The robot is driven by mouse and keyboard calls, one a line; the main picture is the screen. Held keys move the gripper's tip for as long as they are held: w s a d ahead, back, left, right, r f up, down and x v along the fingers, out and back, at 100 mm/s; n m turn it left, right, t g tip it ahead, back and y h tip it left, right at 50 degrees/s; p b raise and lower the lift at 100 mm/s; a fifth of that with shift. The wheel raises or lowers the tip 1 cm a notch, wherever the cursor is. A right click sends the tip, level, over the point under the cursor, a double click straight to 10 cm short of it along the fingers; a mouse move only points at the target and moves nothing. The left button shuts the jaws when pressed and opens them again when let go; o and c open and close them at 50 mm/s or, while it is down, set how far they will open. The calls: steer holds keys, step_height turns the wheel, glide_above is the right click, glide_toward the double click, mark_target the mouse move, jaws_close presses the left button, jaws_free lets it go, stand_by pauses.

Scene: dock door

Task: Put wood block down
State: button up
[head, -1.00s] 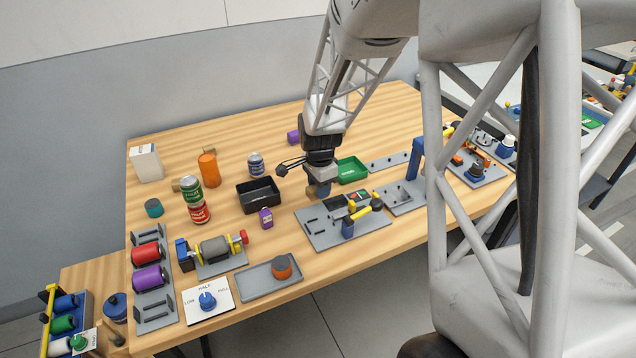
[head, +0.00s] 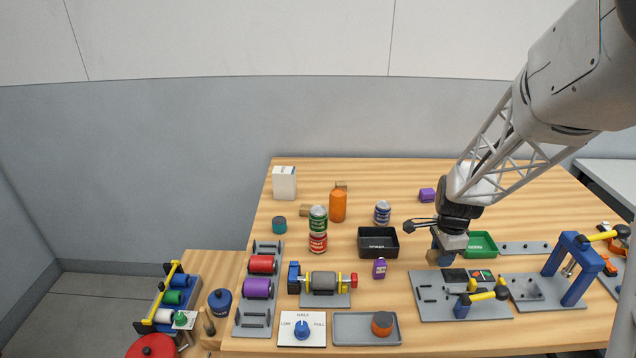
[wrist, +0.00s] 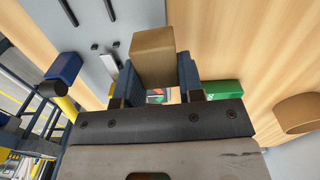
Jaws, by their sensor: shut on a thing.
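The wood block (wrist: 153,52) is a plain tan block between the two blue fingers of my gripper (wrist: 157,78) in the wrist view. In the head view the block (head: 433,256) shows at the lower end of my gripper (head: 440,249), just behind the grey fixture plate (head: 430,298) and between the black bin and the green tray. My gripper is shut on the block and points down close to the tabletop. I cannot tell whether the block touches the table.
A black bin (head: 364,248) stands left of my gripper, a green tray (head: 494,247) right of it. Stacked cans (head: 318,228) and an orange bottle (head: 338,206) stand farther left.

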steer(key=shift+w+a+r, duration=0.2)
steer(key=shift+w+a, duration=0.25)
steer(key=shift+w, duration=0.1)
steer(key=w+a+r, duration=0.3)
steer(key=w+a, duration=0.3)
steer(key=a, duration=0.6)
steer(key=w+a+r, duration=0.4)
steer(key=w+a, duration=0.2)
steer(key=a, duration=0.6)
steer(key=w+a+r+m, duration=0.1)
steer(key=w+a+r, duration=0.2)
steer(key=w+a, duration=0.4)
steer(key=shift+a+r, duration=0.4)
steer(key=shift+a, duration=2.5)
steer(key=shift+w, duration=0.15)
glide_above(288, 170)
steer(key=shift+w+a+f, duration=0.1)
steer(key=shift+w+f, duration=0.05)
steer(key=shift+f, duration=0.6)
steer(key=shift+f, duration=1.75)
steer(key=shift+f, duration=0.1)
